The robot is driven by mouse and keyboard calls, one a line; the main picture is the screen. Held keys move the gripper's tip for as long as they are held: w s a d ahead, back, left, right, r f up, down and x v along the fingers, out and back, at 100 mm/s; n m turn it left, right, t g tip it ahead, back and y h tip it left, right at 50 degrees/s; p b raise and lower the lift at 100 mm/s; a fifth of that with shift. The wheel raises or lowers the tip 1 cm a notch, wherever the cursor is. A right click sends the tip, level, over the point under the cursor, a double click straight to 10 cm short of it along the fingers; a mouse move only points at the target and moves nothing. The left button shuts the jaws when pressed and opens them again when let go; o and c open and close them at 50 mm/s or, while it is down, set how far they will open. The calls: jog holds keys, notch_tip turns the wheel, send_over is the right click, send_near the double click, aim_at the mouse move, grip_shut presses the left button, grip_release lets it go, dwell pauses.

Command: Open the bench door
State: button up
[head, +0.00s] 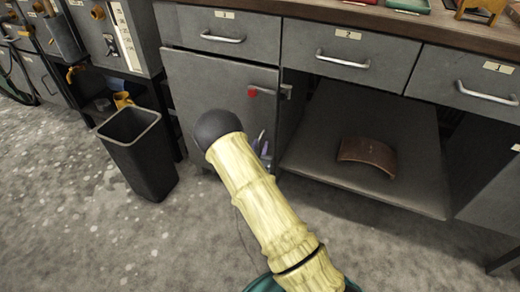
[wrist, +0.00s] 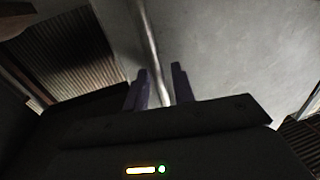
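My gripper (head: 262,143) is low by the door's right edge, mostly hidden behind my pale arm. In the wrist view, my gripper's two dark purple fingers (wrist: 161,80) are apart. A pale metal bar or edge (wrist: 150,40) runs between them; contact is unclear.
A black bin (head: 140,155) stands on the floor left of the door. The open shelf (head: 330,165) right of the door holds a curved brown piece (head: 367,155). Drawers with bar handles run above. The floor in front is clear.

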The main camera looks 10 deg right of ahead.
jog(key=shift+w, duration=0.1)
grip_shut()
dwell(0.3)
